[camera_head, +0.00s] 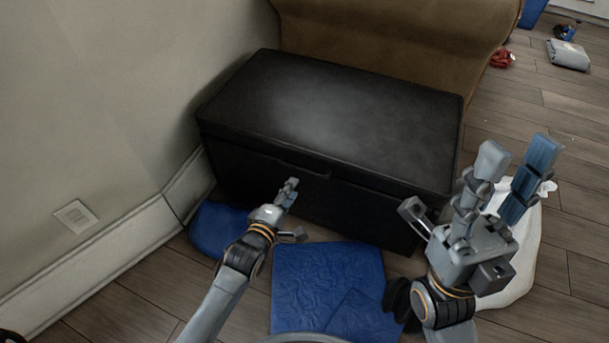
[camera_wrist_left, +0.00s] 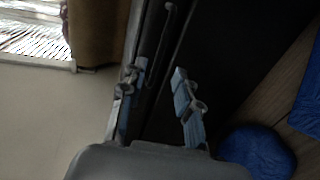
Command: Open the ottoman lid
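The black ottoman (camera_head: 350,105) stands against the wall with its lid closed. A thin pull strip (camera_head: 305,168) shows at the middle of the lid's front edge. My left gripper (camera_head: 292,210) is in front of the ottoman's front face, a little below the strip. In the left wrist view its two fingers (camera_wrist_left: 160,80) are apart, with the ottoman's dark front and a lid seam beyond them. Nothing shows gripped, and I cannot tell whether a finger touches the ottoman. My right gripper (camera_head: 516,168) is open and empty, raised right of the ottoman.
A brown sofa (camera_head: 400,45) is behind the ottoman. Blue cloths (camera_head: 328,285) lie on the floor before it, and a white cloth (camera_head: 520,260) lies under my right gripper. The wall (camera_head: 110,110) is close on the left. Small items lie at the far right, including a red one (camera_head: 502,58).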

